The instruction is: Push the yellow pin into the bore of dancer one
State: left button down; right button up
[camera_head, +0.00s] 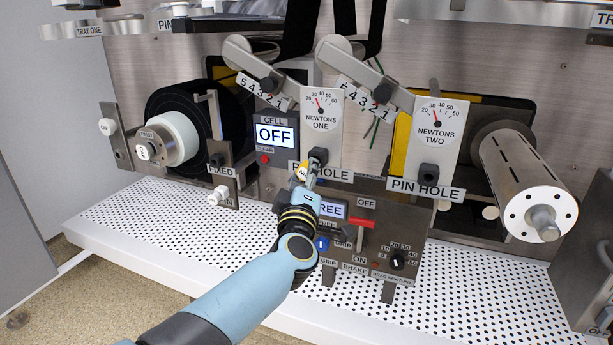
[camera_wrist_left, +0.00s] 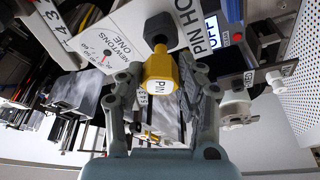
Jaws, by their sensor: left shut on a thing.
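My left gripper (camera_head: 306,179) comes in from the lower left and is shut on the yellow pin (camera_head: 302,169). In the left wrist view the pin's yellow head (camera_wrist_left: 160,74), labelled PIN, sits between both fingers. The black bore block (camera_head: 318,156) of dancer one is on the plate under the NEWTONS ONE gauge (camera_head: 321,104), beside the PIN HOLE label. In the wrist view the pin's head lines up with this black block (camera_wrist_left: 158,28) and appears close to or against it. My right gripper is not in view.
The NEWTONS TWO plate (camera_head: 437,130) with its own black block stands to the right. Below is a control box (camera_head: 375,240) with a red lever. A white reel core (camera_head: 177,137) is at left and a steel roller (camera_head: 520,180) at right.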

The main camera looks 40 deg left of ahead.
pick_arm(q)
jog(key=shift+w+a+b, duration=0.15)
jog(key=shift+w+a, duration=0.1)
jog(key=shift+w, duration=0.75)
jog(key=shift+w+a+b, duration=0.15)
jog(key=shift+w+a, duration=0.1)
jog(key=shift+w, duration=0.7)
jog(key=c, duration=0.8)
grip_release()
jog(key=shift+o, duration=0.2)
jog(key=v, duration=1.2)
